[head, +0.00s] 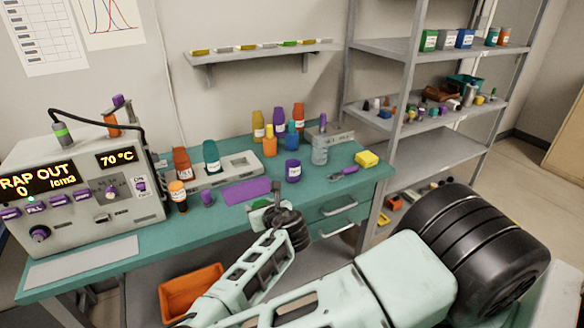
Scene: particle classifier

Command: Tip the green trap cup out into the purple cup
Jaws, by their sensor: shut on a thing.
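My gripper (274,207) is over the front edge of the bench, in front of the purple mat. It is shut on a small green thing (261,203), which looks like the green trap cup; my gripper hides most of it, so its tilt and contents cannot be told. The purple cup (293,171), with a white label, stands upright on the bench, behind and a little right of my gripper and apart from it. The inside of the purple cup is too small to see.
The purple mat (247,191) lies bare on the teal bench (340,200). A grey rack (238,166) and several bottles stand behind. A clear jar (320,152) and yellow block (367,159) are to the right. The classifier (85,190) at left reads "RAP OUT 0".

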